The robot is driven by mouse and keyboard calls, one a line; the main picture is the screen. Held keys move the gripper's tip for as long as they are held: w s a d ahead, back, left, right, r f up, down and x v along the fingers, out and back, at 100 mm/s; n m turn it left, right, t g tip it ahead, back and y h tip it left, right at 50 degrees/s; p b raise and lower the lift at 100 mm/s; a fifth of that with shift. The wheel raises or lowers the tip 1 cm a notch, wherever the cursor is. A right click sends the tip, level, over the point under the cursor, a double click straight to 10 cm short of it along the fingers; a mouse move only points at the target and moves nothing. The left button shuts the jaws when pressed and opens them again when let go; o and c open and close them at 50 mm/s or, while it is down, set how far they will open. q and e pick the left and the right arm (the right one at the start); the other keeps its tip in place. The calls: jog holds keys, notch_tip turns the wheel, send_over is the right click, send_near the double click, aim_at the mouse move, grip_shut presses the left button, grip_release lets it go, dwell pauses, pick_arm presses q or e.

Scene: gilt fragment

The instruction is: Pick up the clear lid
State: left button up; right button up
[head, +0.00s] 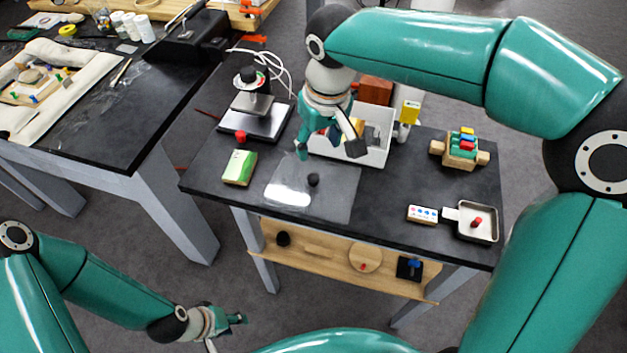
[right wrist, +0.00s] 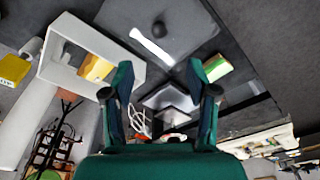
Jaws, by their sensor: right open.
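The clear lid (head: 338,203) is a flat see-through sheet with a dark round knob (head: 312,180). It lies on the dark table, with a bright reflection on its left part. In the right wrist view the lid (right wrist: 185,20) is at the top, with its knob (right wrist: 158,28). My right gripper (head: 328,151) is open and empty above the table, just behind the lid in the head view and apart from the knob. My left gripper (head: 228,328) hangs low at the bottom, away from the table; its finger gap is unclear.
A white bin (head: 378,154) stands behind the lid. A green and yellow box (head: 240,167) is left of it, and a scale-like device (head: 262,120) behind that. A small pan (head: 477,222) and a white block with coloured dots (head: 422,214) are at right. A lower wooden shelf (head: 320,252) holds small items.

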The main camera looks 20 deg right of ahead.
send_over(313, 177)
jog(key=s, duration=0.1)
jog(key=f, duration=0.7)
jog(key=shift+d, duration=0.2)
jog(key=shift+w+a+f+p, duration=0.1)
jog(key=shift+w+f+p, duration=0.05)
jog(key=shift+f, duration=0.85)
jog(key=shift+w+f+p, duration=0.15)
jog(key=shift+f+p, duration=0.05)
jog(key=shift+f, duration=0.85)
jog(key=shift+w+a+f+p, duration=0.1)
jog(key=shift+w+f+p, duration=0.05)
jog(key=shift+f, duration=0.85)
grip_shut()
